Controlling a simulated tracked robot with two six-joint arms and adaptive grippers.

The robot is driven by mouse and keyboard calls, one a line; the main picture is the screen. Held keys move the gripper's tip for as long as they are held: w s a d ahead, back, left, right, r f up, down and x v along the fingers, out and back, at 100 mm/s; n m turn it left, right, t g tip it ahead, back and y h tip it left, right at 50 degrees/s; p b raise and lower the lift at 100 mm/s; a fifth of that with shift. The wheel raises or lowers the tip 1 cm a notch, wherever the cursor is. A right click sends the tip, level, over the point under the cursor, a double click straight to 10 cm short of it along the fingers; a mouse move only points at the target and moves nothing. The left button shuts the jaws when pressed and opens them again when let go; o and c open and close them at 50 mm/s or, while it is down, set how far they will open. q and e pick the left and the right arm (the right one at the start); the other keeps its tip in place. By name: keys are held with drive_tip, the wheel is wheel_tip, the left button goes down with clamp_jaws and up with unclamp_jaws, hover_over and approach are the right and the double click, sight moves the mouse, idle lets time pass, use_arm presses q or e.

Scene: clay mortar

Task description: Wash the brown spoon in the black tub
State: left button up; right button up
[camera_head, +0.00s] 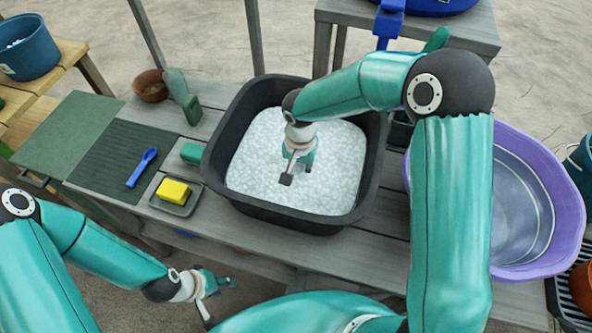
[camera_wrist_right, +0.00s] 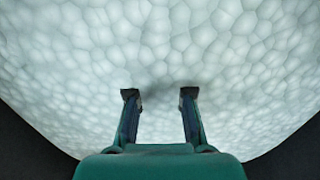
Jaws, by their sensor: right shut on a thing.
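The black tub (camera_head: 252,200) stands mid-table, filled with white foam (camera_head: 340,165), which fills most of the right wrist view (camera_wrist_right: 160,40). My right gripper (camera_head: 294,172) reaches down into the tub at the foam. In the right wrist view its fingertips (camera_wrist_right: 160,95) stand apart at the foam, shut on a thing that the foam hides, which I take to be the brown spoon. No part of the brown spoon shows in either view. My left gripper (camera_head: 216,297) is low in front of the table, its fingers spread and empty.
Left of the tub are a yellow sponge (camera_head: 173,191) on a small tray (camera_head: 180,209), a blue spoon (camera_head: 142,167) on a dark green ribbed mat (camera_head: 105,155), a green block (camera_head: 191,153) and a brown bowl (camera_head: 150,86). A purple basin (camera_head: 560,185) with water stands right.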

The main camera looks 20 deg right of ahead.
sight(297, 173)
drive_tip(key=shift+s+d, duration=0.1)
drive_tip(key=shift+d, duration=0.15)
drive_tip(key=shift+w+a+b, duration=0.15)
drive_tip(key=shift+w+a, duration=0.05)
drive_tip(key=shift+a, duration=0.4)
drive_tip(key=shift+w+a+b, duration=0.15)
drive_tip(key=shift+a, duration=0.45)
drive_tip(key=shift+s+d+b, duration=0.15)
drive_tip(key=shift+d+b, duration=0.15)
drive_tip(key=shift+d, duration=0.3)
wheel_tip(297, 173, up, 18)
drive_tip(key=p, duration=1.1)
drive_tip(key=shift+f, duration=0.15)
